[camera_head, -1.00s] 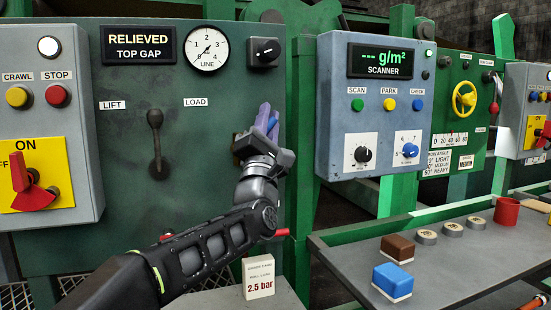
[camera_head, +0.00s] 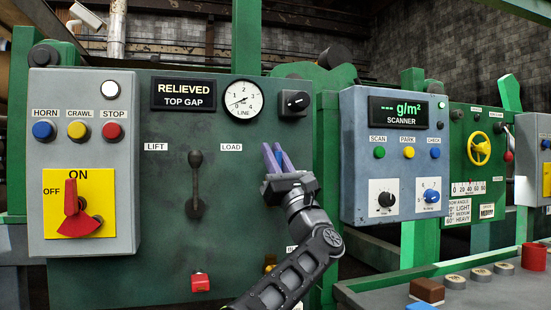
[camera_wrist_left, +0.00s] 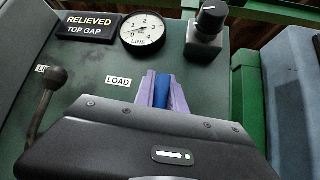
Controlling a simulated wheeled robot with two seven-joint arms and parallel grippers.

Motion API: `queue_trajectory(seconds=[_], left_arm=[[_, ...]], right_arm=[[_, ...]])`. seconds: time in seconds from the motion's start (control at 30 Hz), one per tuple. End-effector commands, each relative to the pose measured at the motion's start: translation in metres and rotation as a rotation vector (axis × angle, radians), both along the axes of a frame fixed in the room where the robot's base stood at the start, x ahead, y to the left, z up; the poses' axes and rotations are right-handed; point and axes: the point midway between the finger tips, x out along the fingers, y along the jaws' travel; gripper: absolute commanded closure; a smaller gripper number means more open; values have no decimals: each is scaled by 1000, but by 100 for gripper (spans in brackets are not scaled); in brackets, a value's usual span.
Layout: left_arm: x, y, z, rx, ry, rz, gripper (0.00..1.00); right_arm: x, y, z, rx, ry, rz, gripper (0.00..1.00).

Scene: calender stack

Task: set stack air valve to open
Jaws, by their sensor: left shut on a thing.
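My left gripper (camera_head: 273,152) is in front of the green panel (camera_head: 160,240), right of and slightly below the LOAD label. Its purple fingers are shut on a narrow blue part, which I take to be the valve handle. In the left wrist view the blue handle (camera_wrist_left: 160,92) shows between the fingers (camera_wrist_left: 161,85). The handle's mount and any name label are hidden behind the gripper. The fingers point up and lean slightly left in the head view. My right gripper is not in view.
Above are the LINE gauge (camera_head: 242,98) and a black knob (camera_head: 295,103). The LIFT/LOAD lever (camera_head: 196,185) is to the left. The scanner box (camera_head: 390,160) stands out at the right. A red part (camera_head: 200,283) sits low on the panel. A grey bench (camera_head: 500,292) is at lower right.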

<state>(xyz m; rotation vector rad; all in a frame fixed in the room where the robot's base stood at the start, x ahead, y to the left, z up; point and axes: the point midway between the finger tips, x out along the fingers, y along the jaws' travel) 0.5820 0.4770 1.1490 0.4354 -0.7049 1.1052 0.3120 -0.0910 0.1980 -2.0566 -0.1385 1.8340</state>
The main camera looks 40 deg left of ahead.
Motion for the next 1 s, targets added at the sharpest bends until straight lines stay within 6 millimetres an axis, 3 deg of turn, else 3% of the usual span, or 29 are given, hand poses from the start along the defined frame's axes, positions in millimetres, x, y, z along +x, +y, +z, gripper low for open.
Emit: queue_trajectory(seconds=[0.43, 0.47, 0.7, 1.0], left_arm=[[-1, 1, 0, -9, -13, 0, 100], [-1, 1, 0, -9, -13, 0, 83], [-1, 1, 0, -7, -12, 1, 64], [-1, 0, -1, -7, -11, 0, 63]], right_arm=[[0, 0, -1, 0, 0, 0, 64], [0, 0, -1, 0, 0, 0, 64], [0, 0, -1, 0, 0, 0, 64], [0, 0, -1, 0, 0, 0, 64]])
